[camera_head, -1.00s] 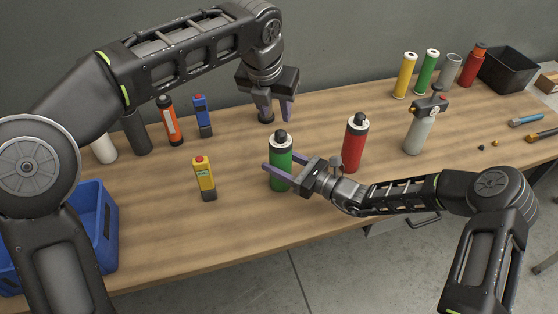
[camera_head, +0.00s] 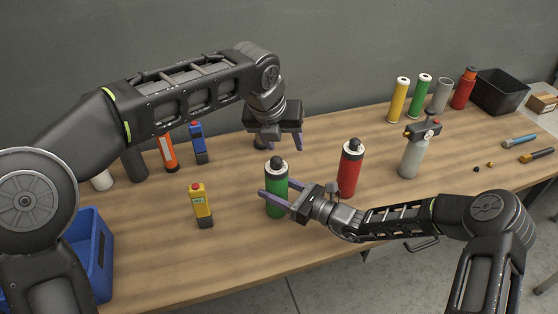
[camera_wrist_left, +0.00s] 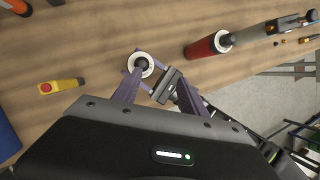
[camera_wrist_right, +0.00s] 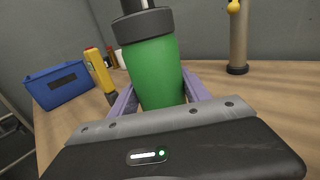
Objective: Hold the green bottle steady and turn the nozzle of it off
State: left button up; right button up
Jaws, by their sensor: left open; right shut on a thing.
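The green bottle (camera_head: 276,198) stands upright on the wooden table, with a grey and black nozzle (camera_head: 277,165) on top. My right gripper (camera_head: 275,199) is shut on the bottle's green body from the right; its purple fingers lie along both sides in the right wrist view (camera_wrist_right: 157,92). My left gripper (camera_head: 284,145) is open and empty, pointing down above and slightly behind the nozzle. In the left wrist view the nozzle (camera_wrist_left: 142,65) shows from above near the ends of the left fingers, which appear apart from it.
A red bottle (camera_head: 350,170) stands to the right, near my right wrist. A yellow device (camera_head: 201,206) and a blue crate (camera_head: 97,250) are on the left. A grey spray bottle (camera_head: 411,157) stands further right. Table between the yellow device and green bottle is clear.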

pick_arm(q)
jog(key=w+d+f+n+t+h, duration=0.3)
jog(key=d+n+t+h, duration=0.15)
jog(key=n, duration=0.75)
jog(key=w+a+n+t+y, duration=0.2)
jog(key=a+n+t+y, duration=0.5)
jog(key=a+n, duration=0.75)
jog(key=s+d+f+m+h, duration=0.2)
jog(key=s+m, duration=0.3)
jog(key=m, duration=0.9)
jog(key=s+d+f+m+h, duration=0.3)
jog(key=s+f+m+h, duration=0.1)
jog(key=m, duration=1.1)
jog(key=shift+s+t+h, duration=0.35)
jog(key=shift+s+h, duration=0.1)
jog(key=shift+s, duration=0.05)
jog(key=shift+f, duration=0.2)
